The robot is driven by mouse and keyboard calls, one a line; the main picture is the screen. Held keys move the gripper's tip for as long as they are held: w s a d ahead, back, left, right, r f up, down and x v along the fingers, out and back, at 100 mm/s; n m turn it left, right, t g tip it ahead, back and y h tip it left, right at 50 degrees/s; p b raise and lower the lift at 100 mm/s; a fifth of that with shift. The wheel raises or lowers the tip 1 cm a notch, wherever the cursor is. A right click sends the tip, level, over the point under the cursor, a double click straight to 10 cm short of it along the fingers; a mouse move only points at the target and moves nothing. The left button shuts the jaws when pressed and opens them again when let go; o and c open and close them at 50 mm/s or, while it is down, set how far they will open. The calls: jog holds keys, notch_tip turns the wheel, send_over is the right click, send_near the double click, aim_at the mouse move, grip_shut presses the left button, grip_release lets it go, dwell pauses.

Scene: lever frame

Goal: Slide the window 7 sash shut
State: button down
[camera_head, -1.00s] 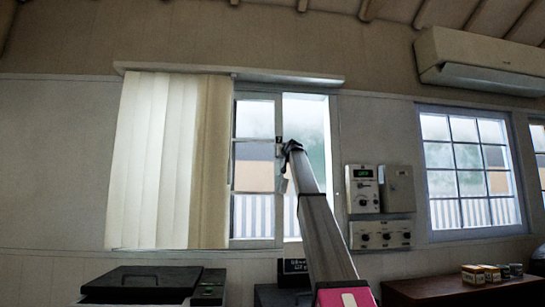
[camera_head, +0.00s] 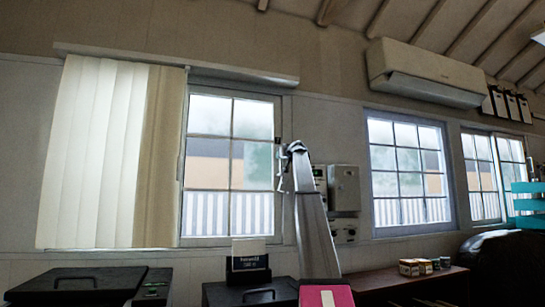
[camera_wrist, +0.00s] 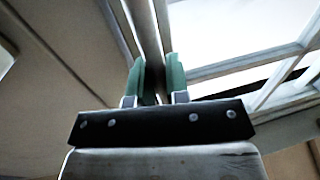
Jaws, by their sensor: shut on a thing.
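The window sash (camera_head: 231,165) is a pale frame with glass panes, to the right of the vertical blind. Its right edge stands at the right side of the window frame, and I see no open gap there in the head view. A small dark tag sits high on that edge. My gripper (camera_head: 285,155) is at the sash's right edge, partly hidden by my arm. In the wrist view my gripper (camera_wrist: 156,77) has its green fingers on either side of a narrow upright bar (camera_wrist: 149,40) of the sash, shut on it. The fine contact is hidden.
A cream vertical blind (camera_head: 100,150) hangs at the left. Grey control boxes (camera_head: 344,188) are on the wall just right of my arm. A black-lidded machine (camera_head: 75,285) and a dark table (camera_head: 400,282) with small boxes stand below. Another window (camera_head: 408,172) is farther right.

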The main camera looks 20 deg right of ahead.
jog(key=shift+d, duration=0.35)
jog(key=c, duration=1.1)
grip_release()
jog(key=shift+d, duration=0.2)
jog(key=shift+s+a, duration=0.1)
jog(key=s, duration=0.3)
jog(key=s+d, duration=0.1)
jog(key=s, duration=0.3)
jog(key=s+d, duration=0.1)
jog(key=s, duration=0.2)
jog(key=shift+s+d, duration=0.1)
jog(key=shift+s, duration=0.1)
jog(key=shift+s, duration=0.1)
